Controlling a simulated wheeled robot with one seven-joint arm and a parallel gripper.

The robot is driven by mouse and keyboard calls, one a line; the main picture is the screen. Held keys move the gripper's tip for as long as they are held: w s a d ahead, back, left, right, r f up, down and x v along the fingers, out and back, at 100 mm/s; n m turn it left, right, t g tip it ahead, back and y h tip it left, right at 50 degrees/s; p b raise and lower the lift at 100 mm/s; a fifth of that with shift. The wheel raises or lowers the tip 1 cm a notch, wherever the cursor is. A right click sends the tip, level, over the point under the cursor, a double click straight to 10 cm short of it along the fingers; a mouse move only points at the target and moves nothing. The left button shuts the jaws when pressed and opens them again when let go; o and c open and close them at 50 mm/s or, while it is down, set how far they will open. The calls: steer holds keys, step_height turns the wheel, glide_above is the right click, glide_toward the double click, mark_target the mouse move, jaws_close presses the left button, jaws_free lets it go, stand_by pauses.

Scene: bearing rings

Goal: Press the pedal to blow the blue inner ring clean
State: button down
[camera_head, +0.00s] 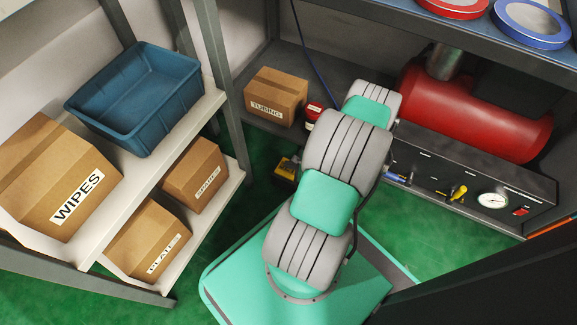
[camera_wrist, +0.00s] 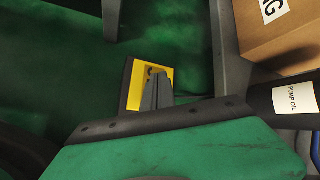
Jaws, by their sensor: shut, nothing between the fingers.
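The pedal, a yellow block with a dark edge, is on the green floor. In the head view the pedal (camera_head: 287,169) is partly hidden behind my arm. In the wrist view the pedal (camera_wrist: 133,88) is near the middle. My gripper (camera_wrist: 157,88) shows there as grey fingers, shut and empty, overlapping the pedal's right part. I cannot tell whether they touch it.
A red round item (camera_head: 452,6) is beside the blue one. A red tank (camera_head: 480,105) stands behind a black panel with a gauge (camera_head: 493,200). The TUBING box (camera_head: 276,96) and a PUMP OIL container (camera_wrist: 285,98) are near the pedal. A blue bin (camera_head: 135,95) and boxes fill the left shelves.

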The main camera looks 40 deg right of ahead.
mark_target(290, 170)
steer(key=shift+r, duration=0.15)
step_height(290, 170, up, 5)
steer(key=p, duration=0.4)
stand_by(0.5)
